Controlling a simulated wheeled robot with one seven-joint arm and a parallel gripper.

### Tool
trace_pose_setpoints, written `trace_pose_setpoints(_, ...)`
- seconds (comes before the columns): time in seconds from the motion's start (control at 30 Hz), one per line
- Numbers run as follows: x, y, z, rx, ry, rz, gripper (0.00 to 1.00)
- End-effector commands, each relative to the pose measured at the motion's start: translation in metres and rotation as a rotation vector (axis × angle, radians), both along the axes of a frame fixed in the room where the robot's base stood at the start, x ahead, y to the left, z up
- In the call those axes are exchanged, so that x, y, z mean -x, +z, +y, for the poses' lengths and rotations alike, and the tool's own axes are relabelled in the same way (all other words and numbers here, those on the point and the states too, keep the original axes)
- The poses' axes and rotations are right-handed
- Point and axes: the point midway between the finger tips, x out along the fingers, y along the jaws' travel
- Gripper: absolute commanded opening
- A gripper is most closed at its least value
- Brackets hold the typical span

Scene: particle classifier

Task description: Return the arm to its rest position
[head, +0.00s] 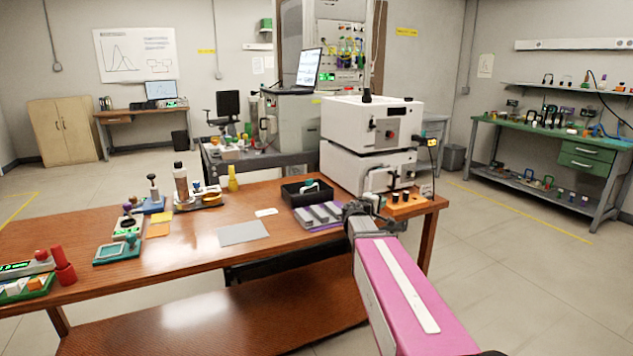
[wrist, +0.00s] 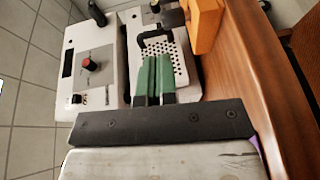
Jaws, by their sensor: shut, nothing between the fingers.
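My pink arm reaches in from the lower right of the head view. Its dark end lies over the right end of the wooden table (head: 190,255), in front of the white machine (head: 365,135). In the wrist view my gripper (wrist: 155,62) has its two green fingers together, with nothing between them. In the head view the fingers are too small to make out clearly.
An orange block (head: 408,207) stands at the table's right end, close to my gripper. A purple-based rack (head: 318,222) and a black bin (head: 300,194) lie to the left. A grey sheet (head: 243,233) lies mid-table. Floor right of the table is clear before the green bench (head: 535,140).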

Motion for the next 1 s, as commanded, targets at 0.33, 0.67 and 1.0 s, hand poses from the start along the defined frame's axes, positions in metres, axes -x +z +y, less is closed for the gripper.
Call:
trace_pose_setpoints(0.33,0.077,-0.105,0.012,-0.457,-0.185,0.116,0.0)
trace_pose_setpoints(0.67,0.177,-0.208,0.075,-1.008,-0.397,0.335,0.0)
trace_pose_setpoints(1.0,0.241,-0.245,0.144,-1.392,-0.517,0.521,0.0)
